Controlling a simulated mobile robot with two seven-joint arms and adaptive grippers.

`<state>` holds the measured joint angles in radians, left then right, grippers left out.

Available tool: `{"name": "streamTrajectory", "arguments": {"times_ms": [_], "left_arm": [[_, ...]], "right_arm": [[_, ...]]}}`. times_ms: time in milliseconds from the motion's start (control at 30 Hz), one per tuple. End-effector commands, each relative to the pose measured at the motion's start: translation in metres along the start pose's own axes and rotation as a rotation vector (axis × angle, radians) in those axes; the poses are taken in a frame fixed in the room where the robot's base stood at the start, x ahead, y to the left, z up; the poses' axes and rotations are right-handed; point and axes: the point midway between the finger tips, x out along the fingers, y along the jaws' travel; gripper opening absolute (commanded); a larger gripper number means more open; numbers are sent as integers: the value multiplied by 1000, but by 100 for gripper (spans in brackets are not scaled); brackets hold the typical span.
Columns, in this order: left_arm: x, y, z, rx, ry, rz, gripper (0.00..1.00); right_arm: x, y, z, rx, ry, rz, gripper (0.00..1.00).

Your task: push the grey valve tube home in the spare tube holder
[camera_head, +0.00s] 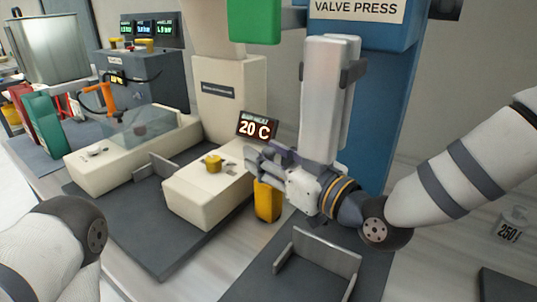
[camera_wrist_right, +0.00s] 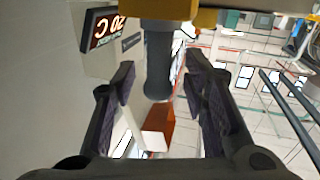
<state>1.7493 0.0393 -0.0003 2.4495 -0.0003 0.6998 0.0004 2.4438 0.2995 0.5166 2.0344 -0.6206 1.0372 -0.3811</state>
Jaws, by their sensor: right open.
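My right gripper (camera_head: 264,160) is open in the middle of the head view, in front of the white machine. In the right wrist view its two dark fingers (camera_wrist_right: 158,84) stand on either side of the grey valve tube (camera_wrist_right: 158,58), with gaps visible on both sides. One end of the tube meets a yellow part (camera_wrist_right: 205,17) at the top of that view, apparently the spare tube holder. In the head view a yellow body (camera_head: 267,203) shows just below the gripper; the tube is hidden there. How deep the tube sits cannot be told. My left gripper is out of view.
A blue valve press (camera_head: 385,90) stands behind my right arm. The white machine (camera_head: 228,105) has a 20 C display (camera_head: 257,128) close to the gripper and a yellow knob (camera_head: 212,162) on its base. A metal bracket (camera_head: 322,252) stands on the dark mat in front.

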Motion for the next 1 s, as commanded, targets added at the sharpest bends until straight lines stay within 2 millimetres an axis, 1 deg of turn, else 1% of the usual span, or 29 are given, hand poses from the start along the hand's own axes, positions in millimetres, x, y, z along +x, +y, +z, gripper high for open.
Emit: {"name": "streamTrajectory", "arguments": {"times_ms": [67, 133, 300, 400, 500, 633, 900, 967, 1000], "left_arm": [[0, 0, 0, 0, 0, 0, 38], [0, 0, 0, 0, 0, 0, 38], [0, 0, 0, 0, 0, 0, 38], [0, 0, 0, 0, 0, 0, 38], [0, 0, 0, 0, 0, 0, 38], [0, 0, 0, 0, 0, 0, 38], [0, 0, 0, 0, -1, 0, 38], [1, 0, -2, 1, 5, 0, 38], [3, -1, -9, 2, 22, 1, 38]], "right_arm": [[0, 0, -4, 0, 1, 0, 40], [0, 1, -15, -1, 4, 1, 40], [0, 2, -59, -4, 7, 0, 40], [0, 3, -80, -4, 5, 0, 40], [0, 4, -94, -2, 4, 1, 40], [0, 4, -101, 0, 2, 0, 40], [0, 4, -101, 0, 2, 0, 40], [0, 3, -99, -2, -1, -1, 40], [-1, 1, -92, -9, -9, -2, 40]]}}
